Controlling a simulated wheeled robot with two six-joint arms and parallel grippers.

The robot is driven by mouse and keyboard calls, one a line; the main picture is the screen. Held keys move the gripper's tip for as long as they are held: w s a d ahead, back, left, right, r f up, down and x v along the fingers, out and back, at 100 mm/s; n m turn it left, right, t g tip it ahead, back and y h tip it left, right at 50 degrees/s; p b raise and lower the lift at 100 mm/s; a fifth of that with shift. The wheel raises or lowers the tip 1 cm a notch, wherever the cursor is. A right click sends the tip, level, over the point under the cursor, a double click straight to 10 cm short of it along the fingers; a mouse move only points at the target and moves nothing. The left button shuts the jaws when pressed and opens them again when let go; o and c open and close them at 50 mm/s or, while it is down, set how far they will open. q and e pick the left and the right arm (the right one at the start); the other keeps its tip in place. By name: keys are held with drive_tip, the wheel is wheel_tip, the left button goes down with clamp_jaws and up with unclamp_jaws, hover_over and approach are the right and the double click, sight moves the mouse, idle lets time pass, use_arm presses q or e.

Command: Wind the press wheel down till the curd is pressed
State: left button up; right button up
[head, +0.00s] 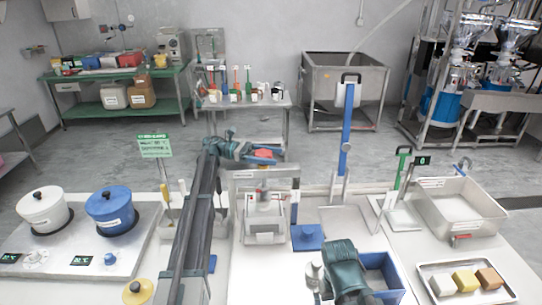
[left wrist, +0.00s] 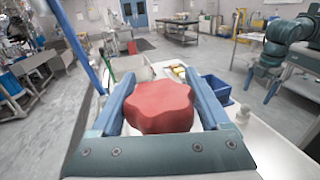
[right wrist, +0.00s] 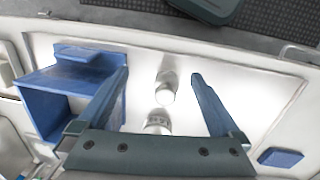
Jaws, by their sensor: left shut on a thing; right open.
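The red press wheel (left wrist: 160,106) has a lobed rim and fills the space between the fingers of my left gripper (left wrist: 162,98) in the left wrist view. The left gripper is shut on it. In the head view the wheel (head: 263,153) shows as a small red patch at the left gripper (head: 262,155), above the press frame (head: 264,212). The curd and the inside of the press are too small to tell clearly. My right gripper (right wrist: 160,98) is open and empty, above the table near a small metal-and-white bottle (right wrist: 166,88).
A blue box (right wrist: 60,100) stands left of the right gripper in the right wrist view. In the head view, a white pot (head: 42,210) and a blue pot (head: 111,212) stand left, a steel basin (head: 460,210) and a tray of blocks (head: 433,292) right.

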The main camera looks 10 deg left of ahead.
use_arm(q)
drive_tip(key=shift+m+g, duration=0.4)
drive_tip(key=shift+g, duration=0.2)
drive_tip(key=o, duration=1.2)
drive_tip(key=shift+d, duration=0.1)
